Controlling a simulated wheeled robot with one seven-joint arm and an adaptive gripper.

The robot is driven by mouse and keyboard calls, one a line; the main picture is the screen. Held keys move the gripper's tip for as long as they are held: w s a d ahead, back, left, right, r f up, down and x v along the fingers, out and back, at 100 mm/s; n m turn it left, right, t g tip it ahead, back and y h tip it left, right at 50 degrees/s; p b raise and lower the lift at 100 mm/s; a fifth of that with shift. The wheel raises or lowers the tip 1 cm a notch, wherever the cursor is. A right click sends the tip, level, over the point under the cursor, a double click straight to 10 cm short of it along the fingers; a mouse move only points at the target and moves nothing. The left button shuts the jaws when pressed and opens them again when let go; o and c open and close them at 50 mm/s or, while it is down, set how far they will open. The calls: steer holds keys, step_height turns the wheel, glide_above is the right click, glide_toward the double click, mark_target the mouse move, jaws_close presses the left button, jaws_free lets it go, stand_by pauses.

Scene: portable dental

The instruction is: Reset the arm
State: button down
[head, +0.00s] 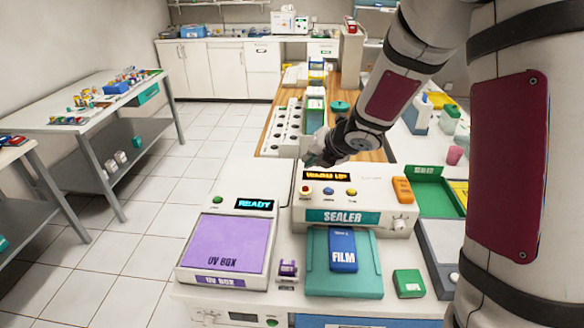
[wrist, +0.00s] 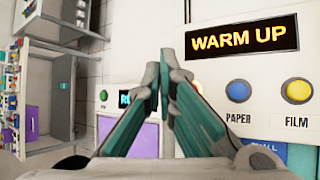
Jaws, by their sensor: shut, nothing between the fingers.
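My arm comes in from the right of the head view. My gripper (head: 314,156) is over the back left of the sealer (head: 374,193). In the wrist view my gripper (wrist: 166,75) is shut and empty, its green-padded fingertips together. The sealer's display reads WARM UP (wrist: 245,40). Its blue PAPER button (wrist: 238,90) and yellow FILM button (wrist: 298,92) lie to the right of the fingers. The red button (head: 305,190) shows in the head view. I cannot tell whether the fingers touch the sealer.
A UV box (head: 226,243) reading READY stands left of the sealer. A blue FILM pack (head: 342,250) lies on a teal tray (head: 318,284) in front. A green tray (head: 432,199) is at the right. A white rack with holes (head: 281,132) stands behind. Open floor (head: 150,255) lies left.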

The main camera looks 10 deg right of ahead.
steer(key=s+d+r+m+h, duration=0.3)
steer(key=s+r+m, duration=0.3)
steer(key=r+m, duration=0.15)
steer(key=s+d+r+m+h, duration=0.2)
steer(key=s+d+r+m, duration=0.1)
steer(key=s+r+m, duration=0.5)
steer(key=s+a+m+g+y, duration=0.1)
steer(key=s+a+m, duration=0.2)
steer(key=s+m, duration=0.4)
steer(key=s+a+m+g+y, duration=0.1)
steer(key=s+a+m+g, duration=0.1)
steer(key=s+m, duration=0.6)
steer(key=s+a, duration=0.1)
steer(key=s, duration=0.4)
steer(key=shift+s+a+f+g, duration=0.15)
steer(key=shift+s+a+g, duration=0.15)
steer(key=shift+a, duration=0.1)
